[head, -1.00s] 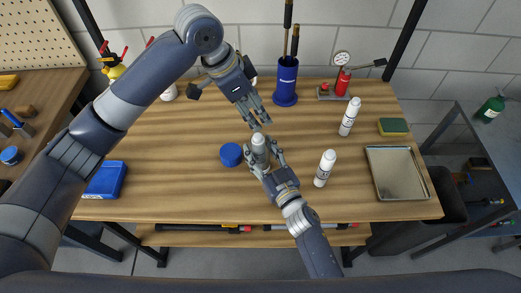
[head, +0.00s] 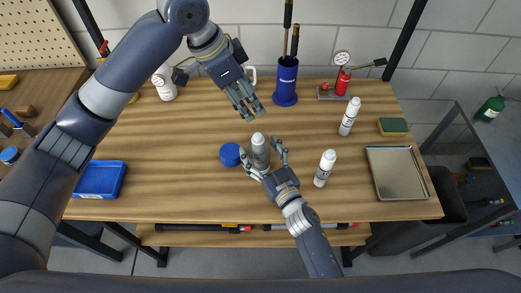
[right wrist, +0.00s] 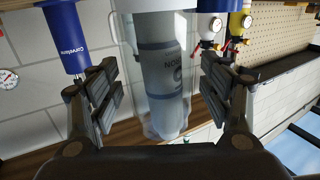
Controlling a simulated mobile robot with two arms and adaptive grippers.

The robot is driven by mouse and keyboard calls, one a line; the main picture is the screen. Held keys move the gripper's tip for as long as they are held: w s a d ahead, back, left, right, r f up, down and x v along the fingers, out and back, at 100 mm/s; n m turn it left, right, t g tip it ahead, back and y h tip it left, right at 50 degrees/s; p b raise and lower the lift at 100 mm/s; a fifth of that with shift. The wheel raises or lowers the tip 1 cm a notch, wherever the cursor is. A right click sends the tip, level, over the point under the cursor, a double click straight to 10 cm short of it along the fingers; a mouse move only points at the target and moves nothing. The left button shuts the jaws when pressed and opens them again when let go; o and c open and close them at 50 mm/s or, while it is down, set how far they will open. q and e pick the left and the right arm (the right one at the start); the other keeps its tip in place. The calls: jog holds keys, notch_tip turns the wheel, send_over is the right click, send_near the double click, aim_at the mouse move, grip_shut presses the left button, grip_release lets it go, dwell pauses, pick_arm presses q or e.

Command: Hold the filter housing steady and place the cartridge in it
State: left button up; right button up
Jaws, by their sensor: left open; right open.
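The clear filter housing (right wrist: 153,100) stands upright on the bench, with a grey, labelled cartridge (right wrist: 165,80) visible inside its transparent wall. In the head view the housing (head: 261,158) stands mid-bench and the light top of the cartridge (head: 258,138) shows. My right gripper (head: 264,153) is open, its fingers on either side of the housing; the right wrist view shows gaps on both sides. My left gripper (head: 249,108) is open and empty, above and behind the housing. A round blue cap (head: 230,154) lies just left of the housing.
Two white bottles (head: 326,167) (head: 349,116) stand to the right. A metal tray (head: 427,196) and a sponge (head: 393,126) are farther right. A blue tool holder (head: 285,82) and a red gauge pump (head: 342,83) stand at the back. A blue bin (head: 101,180) is at left.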

jog(key=v, duration=1.2)
